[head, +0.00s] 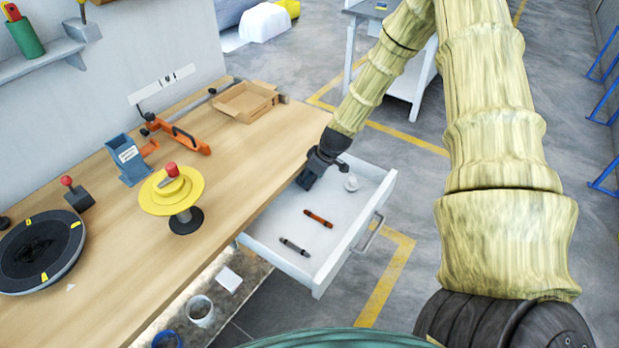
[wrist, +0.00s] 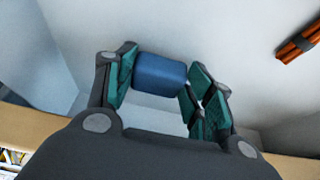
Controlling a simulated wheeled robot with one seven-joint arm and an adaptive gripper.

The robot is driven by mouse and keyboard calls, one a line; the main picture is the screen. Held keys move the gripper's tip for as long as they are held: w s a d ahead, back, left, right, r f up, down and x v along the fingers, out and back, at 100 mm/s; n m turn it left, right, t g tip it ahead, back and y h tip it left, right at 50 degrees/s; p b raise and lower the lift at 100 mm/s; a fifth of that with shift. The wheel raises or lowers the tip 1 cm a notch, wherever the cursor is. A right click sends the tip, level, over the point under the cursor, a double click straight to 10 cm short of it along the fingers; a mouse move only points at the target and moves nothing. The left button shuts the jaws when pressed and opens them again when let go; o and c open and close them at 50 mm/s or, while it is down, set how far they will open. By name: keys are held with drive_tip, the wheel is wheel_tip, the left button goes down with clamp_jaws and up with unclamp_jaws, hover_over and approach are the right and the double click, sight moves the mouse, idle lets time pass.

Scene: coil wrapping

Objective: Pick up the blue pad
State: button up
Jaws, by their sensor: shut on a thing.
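The blue pad (wrist: 160,76) is a small rounded block between the green-lined fingers of my gripper (wrist: 160,88) in the wrist view. The fingers are shut on it, one at each end. In the head view my gripper (head: 314,172) reaches into the back part of the open white drawer (head: 312,265). There the gripper and arm hide most of the pad, and I cannot tell whether it touches the drawer floor.
In the drawer lie an orange marker (head: 318,218), a dark marker (head: 295,246) and a small white item (head: 351,183). The wooden bench (head: 240,185) beside it carries a yellow spool stand (head: 172,195), a blue holder (head: 128,160) and a cardboard tray (head: 246,101).

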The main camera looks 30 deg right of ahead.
drive_tip(key=shift+s+d+r, duration=0.2)
drive_tip(key=shift+s+r, duration=0.2)
drive_tip(key=shift+r, duration=0.1)
drive_tip(key=s+d+r+b, duration=0.1)
drive_tip(key=s+d+r, duration=0.1)
drive_tip(key=s, duration=0.4)
drive_tip(key=s+d+r+b, duration=0.1)
drive_tip(key=s+d+r, duration=0.2)
drive_tip(key=s+r, duration=0.2)
drive_tip(key=shift+s+b, duration=0.4)
drive_tip(key=shift+s, duration=0.15)
